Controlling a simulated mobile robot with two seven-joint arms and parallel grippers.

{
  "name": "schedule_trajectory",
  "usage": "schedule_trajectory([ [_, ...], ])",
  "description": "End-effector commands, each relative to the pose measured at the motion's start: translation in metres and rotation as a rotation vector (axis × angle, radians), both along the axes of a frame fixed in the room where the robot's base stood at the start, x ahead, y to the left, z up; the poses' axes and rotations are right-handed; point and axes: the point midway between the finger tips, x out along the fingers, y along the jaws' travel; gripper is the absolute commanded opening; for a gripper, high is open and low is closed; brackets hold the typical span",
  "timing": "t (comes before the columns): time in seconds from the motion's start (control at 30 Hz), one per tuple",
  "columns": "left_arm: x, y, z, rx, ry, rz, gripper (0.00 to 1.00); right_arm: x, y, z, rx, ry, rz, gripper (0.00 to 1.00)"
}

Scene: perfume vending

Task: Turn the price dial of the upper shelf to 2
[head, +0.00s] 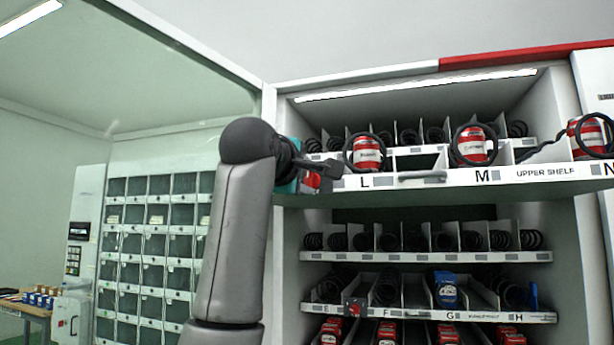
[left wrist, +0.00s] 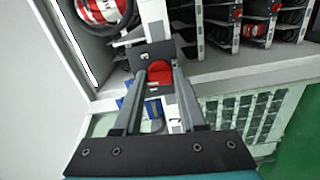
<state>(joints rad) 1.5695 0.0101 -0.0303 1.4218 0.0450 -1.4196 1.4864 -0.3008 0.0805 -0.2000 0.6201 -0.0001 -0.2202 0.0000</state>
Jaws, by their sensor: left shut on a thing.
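The upper shelf (head: 400,179) carries a white front strip with the letters L, M and N and the words UPPER SHELF. Its red price dial (head: 312,180) is at the strip's left end, partly hidden by my left gripper (head: 325,173). In the left wrist view the red dial (left wrist: 160,78) sits on a dark plate (left wrist: 150,54) between the two fingers of my left gripper (left wrist: 159,82). The gripper is shut on the dial. The number the dial points to cannot be read. My right gripper is not in view.
Red cans (head: 366,153) stand in black coils on the upper shelf. A shelf handle (head: 422,175) sticks out right of L. A lower shelf has a similar red dial (head: 354,306) and a blue item (head: 445,290). Glass-door lockers (head: 150,245) stand at the left.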

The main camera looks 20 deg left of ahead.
Motion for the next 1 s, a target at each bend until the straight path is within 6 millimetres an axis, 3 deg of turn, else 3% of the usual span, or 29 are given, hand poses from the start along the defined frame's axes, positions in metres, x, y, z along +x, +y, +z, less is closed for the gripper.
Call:
schedule_trajectory([
  [0.3,0.0003,0.0004,-0.0009,-0.096,0.006,0.002,0.00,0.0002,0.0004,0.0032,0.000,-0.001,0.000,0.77],
  [0.77,0.0003,0.0005,-0.0011,-0.109,0.007,0.002,0.00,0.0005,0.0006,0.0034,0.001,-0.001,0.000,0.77],
  [0.8,0.0003,0.0005,-0.0011,-0.109,0.007,0.002,0.41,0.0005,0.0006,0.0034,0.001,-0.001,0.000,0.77],
  [1.0,0.0002,0.0004,-0.0006,-0.108,0.006,0.001,0.64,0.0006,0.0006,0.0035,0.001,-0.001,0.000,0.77],
])
